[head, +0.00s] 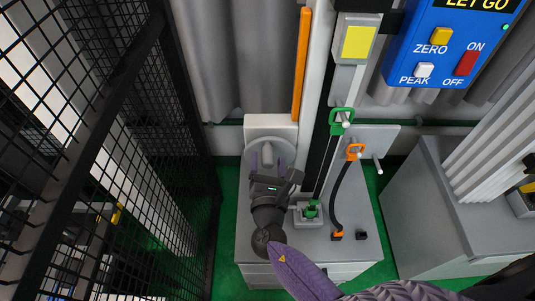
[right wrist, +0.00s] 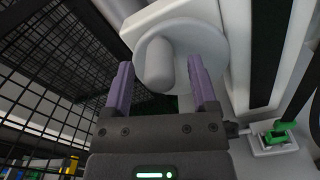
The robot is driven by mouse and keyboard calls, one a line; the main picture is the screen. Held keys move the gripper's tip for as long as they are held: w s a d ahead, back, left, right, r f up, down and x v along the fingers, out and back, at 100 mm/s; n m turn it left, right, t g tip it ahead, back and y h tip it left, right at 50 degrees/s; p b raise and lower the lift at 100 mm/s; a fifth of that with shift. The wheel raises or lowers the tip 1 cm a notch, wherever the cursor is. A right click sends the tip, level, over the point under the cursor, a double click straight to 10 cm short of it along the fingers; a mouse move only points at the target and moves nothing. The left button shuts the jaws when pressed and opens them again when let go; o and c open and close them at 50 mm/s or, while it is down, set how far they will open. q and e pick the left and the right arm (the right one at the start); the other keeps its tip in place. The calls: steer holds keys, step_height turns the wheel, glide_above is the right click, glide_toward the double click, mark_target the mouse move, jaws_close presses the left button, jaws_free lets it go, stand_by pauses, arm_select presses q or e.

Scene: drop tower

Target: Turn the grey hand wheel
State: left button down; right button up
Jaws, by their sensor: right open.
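The grey hand wheel (head: 286,149) is a round disc mounted on a pale housing at the back of the grey bench, with a stubby rounded handle (right wrist: 160,66) standing out from its face. The wheel also shows in the right wrist view (right wrist: 192,40). My right gripper (head: 268,164) is open in front of the wheel, its two purple fingers apart. In the right wrist view the handle appears between the fingers, with gaps on both sides; I cannot tell how deep it sits. The gripper hides the wheel's lower part in the head view. My left gripper is out of view.
A black mesh fence (head: 185,130) stands close on the left. Right of the wheel are a dark vertical rail, a green-handled clamp (head: 342,117), an orange hook with a black strap (head: 355,152) and a peg. A blue control box (head: 440,85) hangs upper right. A grey cabinet (head: 440,200) stands right.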

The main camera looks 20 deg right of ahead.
steer(key=shift+w+d, duration=0.25)
steer(key=shift+w, duration=0.45)
jaws_close()
steer(key=shift+d+m+b, duration=0.2)
steer(key=shift+m+b, duration=0.25)
steer(key=shift+m, duration=0.05)
jaws_free()
steer(key=shift+s, duration=0.1)
steer(key=p+v, duration=0.1)
steer(key=v, duration=0.9)
